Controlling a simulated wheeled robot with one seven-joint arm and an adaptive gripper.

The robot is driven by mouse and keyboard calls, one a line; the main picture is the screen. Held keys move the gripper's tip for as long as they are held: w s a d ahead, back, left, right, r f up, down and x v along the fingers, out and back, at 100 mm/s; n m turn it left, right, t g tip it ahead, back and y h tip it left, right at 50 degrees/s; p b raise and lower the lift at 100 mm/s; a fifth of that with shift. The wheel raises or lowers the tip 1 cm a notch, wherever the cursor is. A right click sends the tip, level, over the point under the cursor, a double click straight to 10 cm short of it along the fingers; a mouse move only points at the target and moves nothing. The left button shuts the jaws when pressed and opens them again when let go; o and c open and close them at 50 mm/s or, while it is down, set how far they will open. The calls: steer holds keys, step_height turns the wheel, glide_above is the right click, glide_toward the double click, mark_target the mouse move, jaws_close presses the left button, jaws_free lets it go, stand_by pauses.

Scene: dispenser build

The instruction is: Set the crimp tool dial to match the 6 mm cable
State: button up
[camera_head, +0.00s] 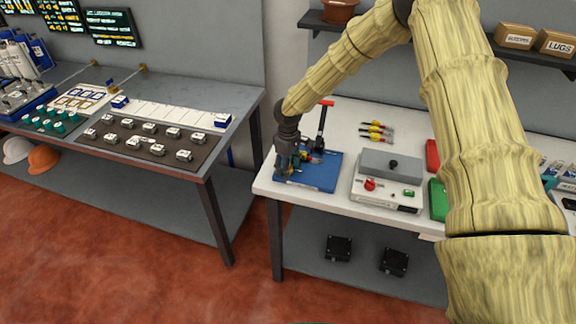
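The crimp tool appears to be the blue-based device (318,178) at the left end of the white bench, with an upright black lever topped by a red grip (327,103). My gripper (287,168) points down over the left part of the blue base and hides part of the tool. Its fingers are dark and small here, so I cannot tell whether they are open or touching the tool. Something yellow and red (310,157) sits on the tool beside the gripper. The dial and its setting cannot be made out. Several yellow, red and black pieces (376,132) lie behind; no cable size is readable.
A grey-lidded box (391,165) with a black knob and red button stands right of the tool. Red (432,156) and green (438,199) blocks stand beyond it. My arm covers the bench's right part. A grey table (222,100) stands left, across a floor gap.

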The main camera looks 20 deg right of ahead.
steer(key=c, duration=1)
steer(key=shift+m, duration=0.3)
steer(key=shift+m+b, duration=0.8)
steer(key=shift+b, duration=0.05)
steer(key=m+b, duration=0.1)
steer(key=m, duration=0.2)
steer(key=shift+m+b, duration=0.4)
steer(key=m+b, duration=0.1)
steer(key=m, duration=0.4)
steer(key=shift+m+b, duration=0.35)
steer(key=shift+m, duration=0.05)
steer(key=o, duration=1)
